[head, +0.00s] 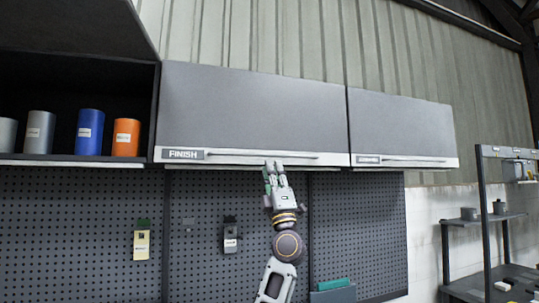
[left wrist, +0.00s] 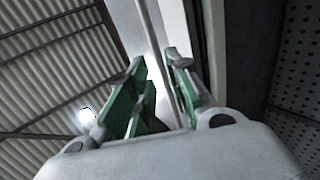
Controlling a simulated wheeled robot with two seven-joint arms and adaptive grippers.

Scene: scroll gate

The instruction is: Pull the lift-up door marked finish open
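The grey lift-up door marked FINISH (head: 250,112) is shut on the wall cabinet in the head view. Its label is at the lower left, and a long thin bar handle (head: 225,154) runs along its pale lower edge. My left gripper (head: 273,166) is raised from below to this edge, near the middle of the handle. In the left wrist view the handle bar (left wrist: 155,40) runs between the green-padded fingers of my left gripper (left wrist: 160,65). The fingers stand apart, with the bar between them; contact is not clear. My right gripper is out of view.
A second shut door (head: 400,125) with its own handle is to the right. An open shelf on the left holds several cans, among them a blue can (head: 89,132) and an orange can (head: 125,137). A pegboard (head: 80,230) is below; a rack (head: 485,215) stands at right.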

